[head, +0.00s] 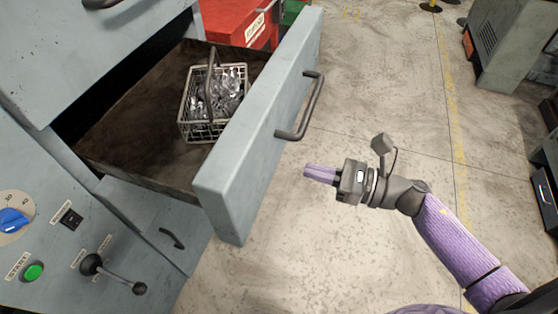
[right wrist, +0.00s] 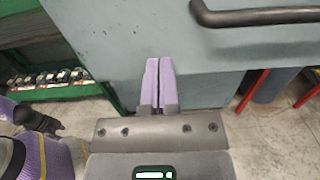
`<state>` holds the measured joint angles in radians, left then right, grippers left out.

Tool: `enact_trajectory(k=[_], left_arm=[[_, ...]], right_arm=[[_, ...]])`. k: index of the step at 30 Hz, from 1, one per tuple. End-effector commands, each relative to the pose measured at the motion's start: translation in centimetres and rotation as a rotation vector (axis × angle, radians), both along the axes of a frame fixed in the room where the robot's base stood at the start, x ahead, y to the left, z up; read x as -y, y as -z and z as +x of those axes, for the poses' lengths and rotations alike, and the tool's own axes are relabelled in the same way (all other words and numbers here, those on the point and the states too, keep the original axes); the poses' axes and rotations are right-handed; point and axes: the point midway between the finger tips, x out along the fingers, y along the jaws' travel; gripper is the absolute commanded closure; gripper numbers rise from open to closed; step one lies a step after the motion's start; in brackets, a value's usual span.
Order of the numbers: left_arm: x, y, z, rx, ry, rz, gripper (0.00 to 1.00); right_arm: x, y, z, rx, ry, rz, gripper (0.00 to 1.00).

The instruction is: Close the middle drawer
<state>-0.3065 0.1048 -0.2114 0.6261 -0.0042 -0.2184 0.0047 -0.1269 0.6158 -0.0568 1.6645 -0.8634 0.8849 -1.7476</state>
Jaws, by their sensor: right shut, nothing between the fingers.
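The middle drawer (head: 255,130) is pulled out of the grey-blue machine, its brown inside showing. A dark bar handle (head: 303,106) is on its front; the handle (right wrist: 260,15) also shows at the top right of the right wrist view. A wire basket (head: 213,100) with shiny metal pieces sits in the drawer. My right gripper (head: 306,171) is shut and empty, to the right of the drawer front and below the handle. In the right wrist view its purple fingers (right wrist: 158,80) point at the drawer front (right wrist: 205,65); I cannot tell whether they touch.
A lower drawer (head: 150,225) is shut beneath. A blue dial (head: 14,220), green button (head: 34,271) and lever (head: 115,273) are on the machine's panel. A red cabinet (head: 240,22) stands behind the drawer.

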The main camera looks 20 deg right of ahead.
Motion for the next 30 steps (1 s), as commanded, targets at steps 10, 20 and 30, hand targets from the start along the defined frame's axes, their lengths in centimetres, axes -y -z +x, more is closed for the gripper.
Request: enact_trajectory(k=[10, 20, 30], left_arm=[[0.1, -0.5, 0.2, 0.003, -0.001, -0.001, 0.41], [0.1, -0.5, 0.1, 0.002, -0.002, -0.001, 0.41], [0.2, -0.2, 0.0, 0.000, -0.003, -0.002, 0.41]], right_arm=[[-5.0, 0.0, 3.4, -0.001, 0.002, 0.003, 1.00], [-5.6, 0.1, 3.8, -0.003, 0.002, 0.002, 1.00], [-6.1, 0.1, 4.1, -0.002, 0.002, 0.003, 1.00]])
